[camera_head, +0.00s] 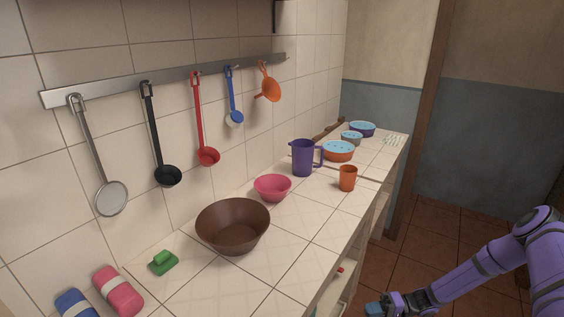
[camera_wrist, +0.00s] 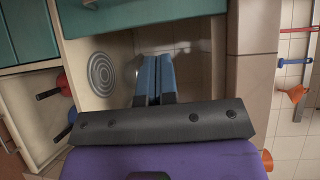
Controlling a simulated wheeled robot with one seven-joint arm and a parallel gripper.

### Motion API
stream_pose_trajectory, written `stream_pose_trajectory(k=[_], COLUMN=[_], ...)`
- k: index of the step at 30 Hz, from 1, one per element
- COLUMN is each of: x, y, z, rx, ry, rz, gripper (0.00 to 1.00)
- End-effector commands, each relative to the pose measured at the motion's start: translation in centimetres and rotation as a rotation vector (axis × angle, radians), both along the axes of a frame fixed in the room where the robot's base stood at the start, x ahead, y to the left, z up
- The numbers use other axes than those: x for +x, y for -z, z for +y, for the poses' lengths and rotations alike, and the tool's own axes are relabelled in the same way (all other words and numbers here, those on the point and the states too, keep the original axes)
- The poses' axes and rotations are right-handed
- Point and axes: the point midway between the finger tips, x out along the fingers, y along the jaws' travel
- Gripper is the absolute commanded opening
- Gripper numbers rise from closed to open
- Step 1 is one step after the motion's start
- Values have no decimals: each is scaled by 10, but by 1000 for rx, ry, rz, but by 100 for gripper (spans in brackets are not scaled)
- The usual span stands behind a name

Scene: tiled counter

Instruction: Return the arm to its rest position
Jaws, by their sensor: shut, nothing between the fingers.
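My purple arm (camera_head: 465,285) reaches in from the right of the head view, low over the floor in front of the counter. My gripper (camera_head: 376,308) is at the bottom edge of that view, to the right of the counter front and clear of the things on top. In the wrist view its two blue fingers (camera_wrist: 155,78) lie side by side, shut, with nothing between them.
The tiled counter (camera_head: 290,240) bears a brown bowl (camera_head: 233,226), pink bowl (camera_head: 272,187), purple jug (camera_head: 302,158) and orange cup (camera_head: 347,178). Utensils hang from a wall rail (camera_head: 170,80). Open floor (camera_head: 440,235) lies right of the counter. The wrist view shows shelves with a ringed disc (camera_wrist: 101,73).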

Motion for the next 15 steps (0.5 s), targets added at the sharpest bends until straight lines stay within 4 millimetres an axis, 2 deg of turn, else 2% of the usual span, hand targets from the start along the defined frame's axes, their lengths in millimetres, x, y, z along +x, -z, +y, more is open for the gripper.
stream_pose_trajectory(k=[1,6,15], x=[5,17,32], y=[-14,-58,-142], z=[-6,-22,-41], rx=[-35,-154,-375], ry=[-31,-124,-251], rz=[-2,9,24], gripper=[0,0,0])
